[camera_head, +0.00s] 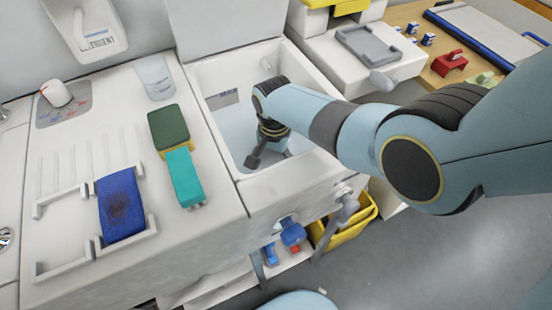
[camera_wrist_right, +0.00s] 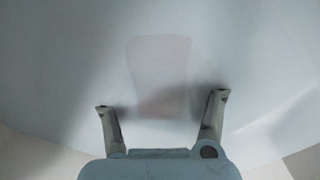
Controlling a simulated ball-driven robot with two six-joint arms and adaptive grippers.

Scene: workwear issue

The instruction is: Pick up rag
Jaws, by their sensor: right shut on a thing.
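A blue cloth with a dark stain (camera_head: 121,205), which looks like the rag, lies across a white rack at the left of the counter. My right gripper (camera_head: 270,158) is down inside the white sink, well to the right of that cloth. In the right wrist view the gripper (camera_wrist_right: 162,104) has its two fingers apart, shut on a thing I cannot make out. A faint pinkish patch (camera_wrist_right: 158,75) shows ahead of and between the fingers against a pale surface; I cannot tell what it is. My left gripper is not in view.
The sink rim (camera_head: 217,150) stands around my right gripper. A green-and-yellow sponge (camera_head: 168,127) and a teal item (camera_head: 184,177) lie on the counter between cloth and sink. A clear cup-like thing (camera_head: 154,78) is behind them. A yellow bin (camera_head: 345,232) stands below, at the right.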

